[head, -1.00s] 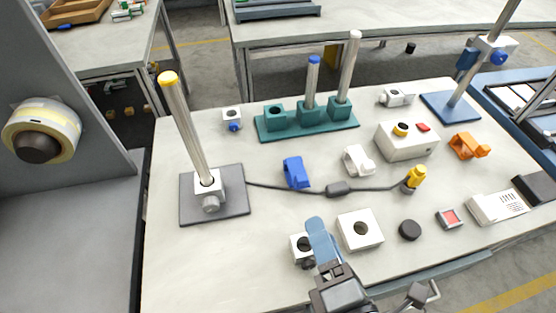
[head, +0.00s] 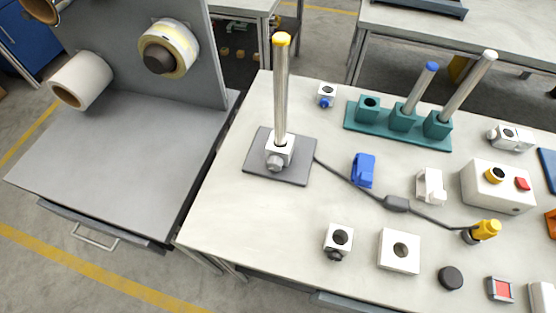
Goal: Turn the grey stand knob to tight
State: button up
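The grey stand is a dark grey square base plate (head: 300,172) with a white clamp block (head: 285,146) and an upright metal post (head: 281,95) with a yellow cap. Its grey knob (head: 274,163) sits on the near side of the block, towards me. The head view does not show whether the knob is loose or tight. My gripper is not in this view.
A black cable (head: 355,185) runs right from the stand's plate past a blue clamp (head: 364,170). A white block with a dark knob (head: 338,241) and a white square block (head: 399,251) lie nearer. The tabletop left of these is clear.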

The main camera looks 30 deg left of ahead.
aim_at(275, 162)
jog(key=j, duration=1.25)
jog(key=k+j, duration=0.1)
jog(key=j, duration=1.15)
jog(key=j+z, duration=0.4)
jog(key=k+j+z, duration=0.15)
jog(key=z, duration=0.25)
jog(key=k+j+z, duration=0.15)
jog(key=j+z, duration=0.25)
jog(key=z, duration=0.6)
